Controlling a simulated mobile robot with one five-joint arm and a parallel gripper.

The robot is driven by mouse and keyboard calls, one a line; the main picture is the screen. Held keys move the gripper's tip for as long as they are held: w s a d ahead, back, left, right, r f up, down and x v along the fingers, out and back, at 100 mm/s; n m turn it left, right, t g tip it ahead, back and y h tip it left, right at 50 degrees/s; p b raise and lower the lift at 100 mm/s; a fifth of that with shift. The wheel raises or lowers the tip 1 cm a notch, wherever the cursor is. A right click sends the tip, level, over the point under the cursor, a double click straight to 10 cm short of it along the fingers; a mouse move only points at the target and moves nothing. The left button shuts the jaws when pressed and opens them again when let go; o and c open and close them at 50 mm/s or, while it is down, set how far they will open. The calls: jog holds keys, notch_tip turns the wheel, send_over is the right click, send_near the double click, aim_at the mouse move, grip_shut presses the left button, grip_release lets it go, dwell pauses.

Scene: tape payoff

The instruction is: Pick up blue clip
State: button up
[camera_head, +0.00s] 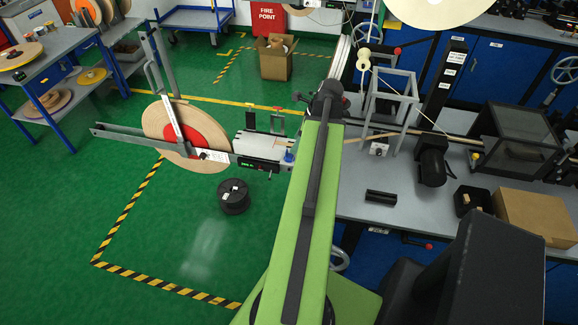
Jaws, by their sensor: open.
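A small blue piece (289,156), which looks like the blue clip, is at the right end of the pale splice bench (262,146). It is just left of my green arm and is too small for its shape to be clear. My gripper (322,97) shows as dark parts at the far end of my green arm, above and to the right of the blue piece and apart from it. Its fingers are small and partly hidden; they look open, with nothing seen between them.
A large tan reel (158,130) with a red centre hangs on a metal frame left of the bench. A black spool (234,197) is on the green floor below. A grey worktable (350,205) with machinery fills the right. Open floor lies front left.

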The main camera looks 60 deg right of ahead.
aim_at(289, 155)
jog(key=shift+b+x, duration=0.35)
jog(key=shift+x, duration=0.65)
jog(key=b+x, duration=0.4)
jog(key=x, duration=0.1)
jog(key=shift+f+b, duration=0.2)
jog(key=shift+b, duration=0.2)
jog(key=shift+r, duration=0.2)
grip_shut()
